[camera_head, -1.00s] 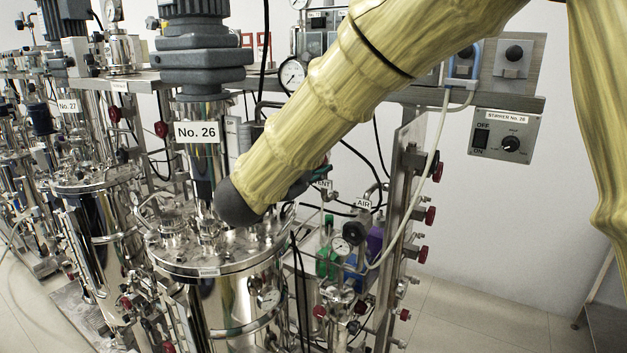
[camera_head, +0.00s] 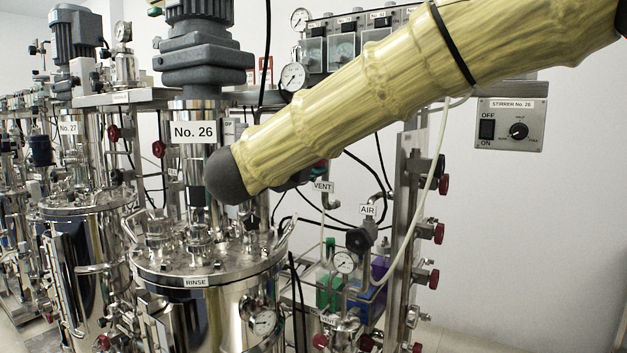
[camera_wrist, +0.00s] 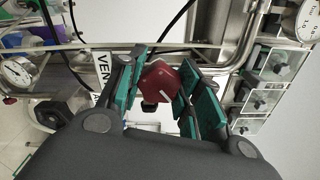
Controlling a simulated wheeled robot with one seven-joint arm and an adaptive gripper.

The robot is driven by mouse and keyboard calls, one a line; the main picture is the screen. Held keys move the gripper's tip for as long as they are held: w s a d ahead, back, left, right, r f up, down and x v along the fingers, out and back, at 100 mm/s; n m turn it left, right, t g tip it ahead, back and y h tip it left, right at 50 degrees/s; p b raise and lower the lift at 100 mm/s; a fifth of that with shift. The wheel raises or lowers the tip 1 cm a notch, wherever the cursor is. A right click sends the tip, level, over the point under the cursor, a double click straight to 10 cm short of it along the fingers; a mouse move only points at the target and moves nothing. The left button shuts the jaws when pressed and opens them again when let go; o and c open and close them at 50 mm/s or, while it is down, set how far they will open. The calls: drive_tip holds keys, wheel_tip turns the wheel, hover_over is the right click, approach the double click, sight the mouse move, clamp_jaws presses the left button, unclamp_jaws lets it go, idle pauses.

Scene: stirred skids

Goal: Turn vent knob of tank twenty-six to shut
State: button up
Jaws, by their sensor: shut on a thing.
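Tank twenty-six (camera_head: 205,268) is a steel vessel with a "No. 26" sign (camera_head: 193,132) above its lid. A "VENT" tag (camera_head: 322,186) hangs behind and to the right of the tank, just below my arm. In the wrist view, the dark red vent knob (camera_wrist: 168,84) sits between the green pads of my gripper (camera_wrist: 162,88), beside the tilted "VENT" tag (camera_wrist: 103,72). My gripper is shut on the knob. A white mark shows on the knob's face. In the head view my forearm hides the knob and most of my gripper.
An "AIR" tag (camera_head: 367,210) and its valve hang to the right. A stirrer box (camera_head: 510,125) is on the right wall. A pale hose (camera_head: 418,215) runs down near my arm. Tank twenty-seven (camera_head: 85,245) stands left. Pipes and a gauge (camera_wrist: 18,72) crowd the gripper.

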drive_tip(key=m+b, duration=0.2)
drive_tip(key=b, duration=0.2)
drive_tip(key=m+b, duration=0.2)
drive_tip(key=b, duration=0.2)
drive_tip(key=m+b, duration=0.2)
drive_tip(key=b, duration=0.2)
drive_tip(key=shift+f, duration=0.4)
drive_tip(key=m+b, duration=0.1)
drive_tip(key=b, duration=0.1)
drive_tip(key=shift+r+m+b, duration=0.15)
drive_tip(key=shift+m+b, duration=0.15)
drive_tip(key=shift+b, duration=0.1)
drive_tip(key=shift+r+m+b, duration=0.25)
drive_tip(key=shift+m+b, duration=0.15)
drive_tip(key=shift+b, duration=0.05)
drive_tip(key=o, duration=1)
drive_tip(key=shift+o, duration=0.2)
drive_tip(key=shift+s, duration=0.15)
drive_tip(key=v, duration=1.1)
drive_tip(key=shift+s+a, duration=0.2)
drive_tip(key=shift+s, duration=0.1)
